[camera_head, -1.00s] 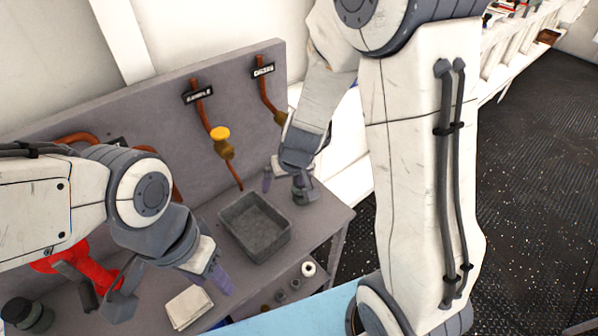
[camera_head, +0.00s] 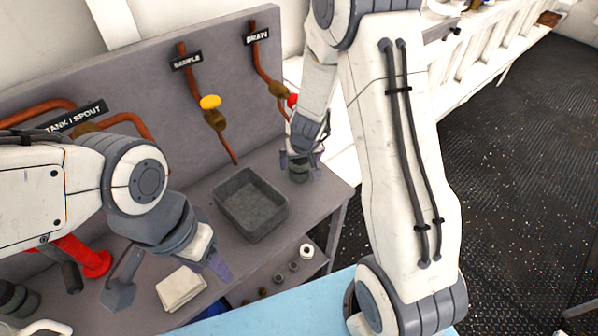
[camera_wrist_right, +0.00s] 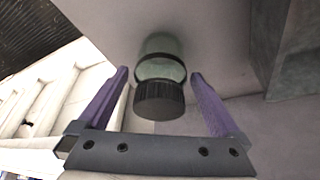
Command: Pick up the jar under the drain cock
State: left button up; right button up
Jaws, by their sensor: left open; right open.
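The jar (camera_head: 299,173) stands on the bench under the pipe labelled DRAIN; in the right wrist view it is greenish glass (camera_wrist_right: 160,68) with a dark ribbed lid (camera_wrist_right: 158,101). The drain cock (camera_head: 279,90) is a brass valve, with a red knob (camera_head: 293,100) beside it, partly hidden by my right arm. My right gripper (camera_wrist_right: 159,74) is open, its purple fingers on either side of the jar, with gaps showing at both sides. It partly covers the jar in the head view. My left gripper (camera_head: 216,265) is open and empty over the bench's front edge.
A grey tray (camera_head: 235,221) sits left of the jar. A folded cloth (camera_head: 181,289) lies near my left gripper. The SAMPLE pipe's valve (camera_head: 214,118) has a yellow knob. Small items stand on a shelf below the bench.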

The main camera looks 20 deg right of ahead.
jog(key=shift+w+f, duration=0.2)
jog(key=shift+f, duration=0.3)
jog(key=shift+r, duration=0.15)
jog(key=c, duration=1.4)
